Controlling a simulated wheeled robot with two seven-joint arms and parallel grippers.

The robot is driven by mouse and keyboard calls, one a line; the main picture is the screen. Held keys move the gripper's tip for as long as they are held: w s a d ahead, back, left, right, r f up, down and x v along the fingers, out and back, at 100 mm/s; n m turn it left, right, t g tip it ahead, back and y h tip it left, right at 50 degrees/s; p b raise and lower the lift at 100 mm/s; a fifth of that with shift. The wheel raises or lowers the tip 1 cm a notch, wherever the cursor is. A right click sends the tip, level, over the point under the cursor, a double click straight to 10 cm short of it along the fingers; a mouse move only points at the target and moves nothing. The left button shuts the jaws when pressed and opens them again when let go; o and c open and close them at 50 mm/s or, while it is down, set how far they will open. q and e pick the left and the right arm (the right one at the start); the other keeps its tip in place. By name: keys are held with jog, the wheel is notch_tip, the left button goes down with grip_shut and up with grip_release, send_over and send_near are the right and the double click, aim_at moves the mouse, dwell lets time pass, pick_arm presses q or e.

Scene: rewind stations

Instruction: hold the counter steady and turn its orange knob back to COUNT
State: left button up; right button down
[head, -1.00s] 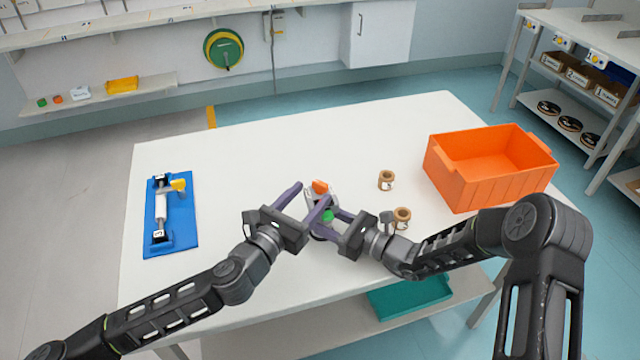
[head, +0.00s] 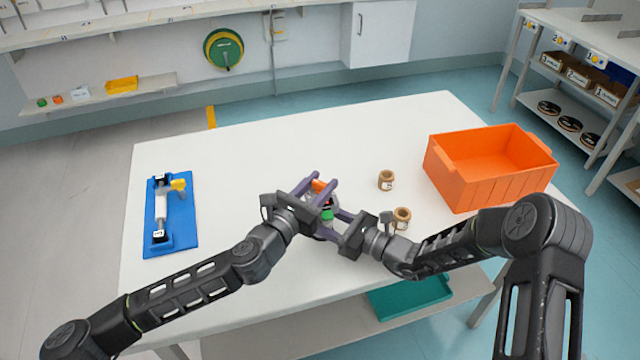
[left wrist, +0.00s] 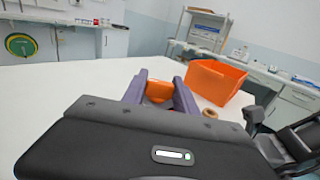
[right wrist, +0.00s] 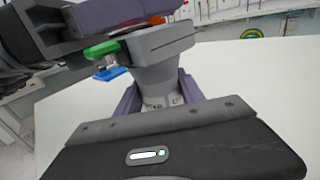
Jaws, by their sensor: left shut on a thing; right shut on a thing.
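The counter (right wrist: 158,84) is a grey body with a pale lower part, standing on the white table; in the head view it is mostly hidden by my grippers. Its orange knob (head: 319,186) is on top and also shows in the left wrist view (left wrist: 158,91). A green part (head: 327,214) sticks out at its near side, seen also in the right wrist view (right wrist: 101,50). My left gripper (head: 319,182) is shut on the orange knob, one finger on each side. My right gripper (right wrist: 158,92) is shut on the counter's lower body.
An orange crate (head: 470,180) stands at the right of the table (head: 260,140). Two brown spools (head: 387,180) (head: 402,217) lie between it and the counter. A blue board (head: 183,232) with a fixture lies at the left. The table's back middle is clear.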

pick_arm(q)
grip_shut()
jog(key=shift+f+m+h, duration=0.1)
jog(key=shift+m+h, duration=0.2)
jog(key=shift+h, duration=0.1)
jog(key=m+g+h, duration=0.3)
jog(key=shift+w+g+h, duration=0.1)
jog(key=shift+g+h, duration=0.2)
jog(key=shift+g, duration=0.1)
jog(key=m+g+h, duration=0.1)
jog(key=m+g, duration=0.1)
jog(key=m+g+h, duration=0.1)
jog(key=g, duration=0.2)
jog(key=shift+f+m+h, duration=0.1)
jog(key=shift+m+h, duration=0.2)
jog(key=shift+m, duration=0.1)
jog(key=m+g+h, duration=0.1)
jog(key=m+g, duration=0.2)
jog(key=g, duration=0.2)
jog(key=shift+d+r+m+g, duration=0.1)
jog(key=shift+r+m+g, duration=0.1)
jog(key=shift+m+g, duration=0.6)
jog(key=shift+d+r+m+g, duration=0.15)
jog(key=shift+m+g, duration=0.45)
jog(key=shift+g, duration=0.4)
jog(key=shift+a+f+g, duration=0.1)
jog(key=shift+a+g, duration=0.05)
jog(key=shift+g, duration=0.15)
jog(key=shift+f, duration=0.1)
